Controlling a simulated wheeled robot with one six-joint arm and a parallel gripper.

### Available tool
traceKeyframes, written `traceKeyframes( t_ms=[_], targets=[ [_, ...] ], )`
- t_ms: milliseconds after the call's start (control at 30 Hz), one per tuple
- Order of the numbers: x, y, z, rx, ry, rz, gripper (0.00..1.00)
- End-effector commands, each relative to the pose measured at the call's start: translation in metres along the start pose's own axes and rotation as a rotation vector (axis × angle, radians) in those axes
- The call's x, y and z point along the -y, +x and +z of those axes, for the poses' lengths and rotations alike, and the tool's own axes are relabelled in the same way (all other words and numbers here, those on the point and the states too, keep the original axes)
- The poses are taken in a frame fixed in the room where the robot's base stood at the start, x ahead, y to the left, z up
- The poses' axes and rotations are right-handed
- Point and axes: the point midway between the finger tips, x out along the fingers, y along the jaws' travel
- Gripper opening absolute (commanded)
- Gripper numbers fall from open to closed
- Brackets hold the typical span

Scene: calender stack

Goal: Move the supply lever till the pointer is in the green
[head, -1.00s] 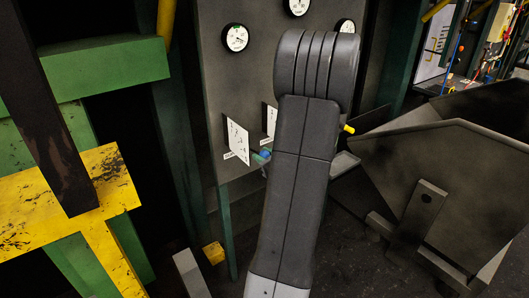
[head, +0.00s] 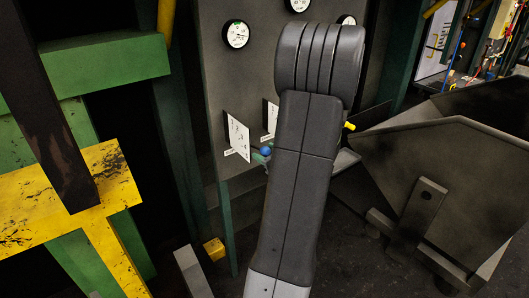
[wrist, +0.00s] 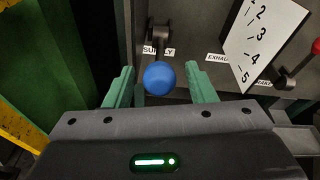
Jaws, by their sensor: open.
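The supply lever's blue ball knob (wrist: 159,78) is in the wrist view, between the tips of my open gripper (wrist: 160,88). One green finger is on each side, with gaps to the ball. The lever's dark pivot (wrist: 158,32) is above it, by the label SUPPLY (wrist: 157,50). In the head view the blue knob (head: 265,152) shows just left of my arm, which hides most of the gripper. A round white gauge (head: 237,34) with a small green mark is on the grey panel; its pointer is too small to read surely.
More gauges (head: 298,5) sit along the panel (head: 215,80). White scale plates (head: 237,137) stand out from it. In the wrist view a red-knobbed lever (wrist: 315,47) is at right, beyond the label EXHAUST (wrist: 222,57). A yellow-and-green frame (head: 65,195) stands left, a grey hopper (head: 440,170) right.

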Motion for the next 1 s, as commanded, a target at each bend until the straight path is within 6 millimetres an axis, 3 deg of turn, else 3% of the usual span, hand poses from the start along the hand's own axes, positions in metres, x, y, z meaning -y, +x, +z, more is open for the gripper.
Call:
traceKeyframes(
  t_ms=[300,500,700,1000],
  targets=[
    [0.001,-0.071,-0.001,0.001,-0.001,-0.006,0.50],
    [0.001,-0.106,-0.001,0.001,-0.002,-0.005,0.50],
    [0.000,-0.122,0.000,0.000,0.000,-0.001,0.50],
    [0.000,-0.125,0.000,0.000,0.000,-0.001,0.50]
  ],
)
